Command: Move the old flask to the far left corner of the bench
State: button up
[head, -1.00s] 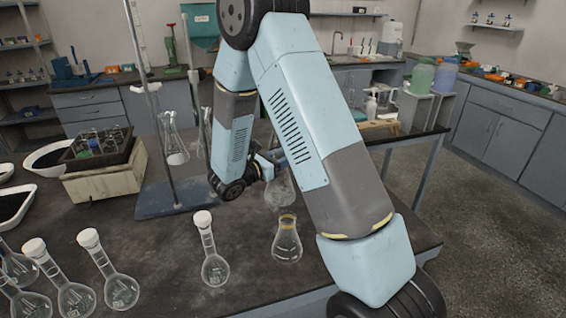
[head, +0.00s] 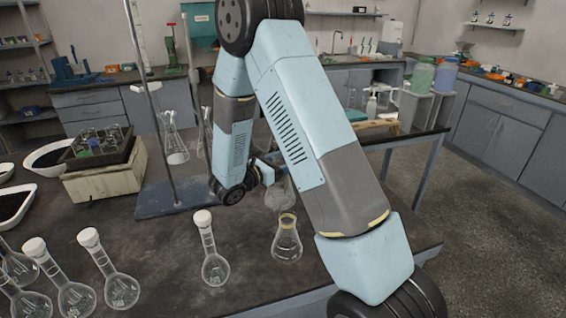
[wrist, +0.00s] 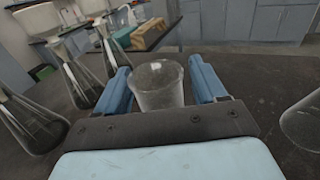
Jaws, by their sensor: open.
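A cloudy, scuffed glass flask (head: 279,194) stands on the bench, partly hidden behind my arm in the head view. It looks like the old flask. In the wrist view its hazy, wide mouth (wrist: 158,84) sits between the two blue fingers of my gripper (wrist: 160,72). The fingers are apart, with a gap visible on the right side; whether the left one touches cannot be told. In the head view my gripper (head: 268,166) is mostly hidden by my arm. A clearer conical flask with a yellowish neck band (head: 287,241) stands nearer the front.
Several white-stoppered flasks (head: 215,262) stand at the front left. A stand with a rod and blue base (head: 165,203), with conical flasks near it, is left of my gripper. A wooden crate (head: 103,182) and white trays (head: 14,207) occupy the bench's left side.

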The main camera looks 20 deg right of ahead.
jog(key=shift+r, duration=0.1)
jog(key=v, duration=1.2)
jog(key=s+d+r+m+g+y, duration=0.7)
jog(key=s+d+r+m+g, duration=0.1)
jog(key=s+d+r+m, duration=0.45)
jog(key=s+a+r+m+t+y, duration=0.2)
jog(key=s+r+m+t+y, duration=0.4)
jog(key=s+r+m+y, duration=0.3)
jog(key=s+m, duration=0.1)
jog(key=s, duration=0.2)
jog(key=shift+s+a+t+y, duration=0.3)
jog(key=shift+a+t, duration=0.1)
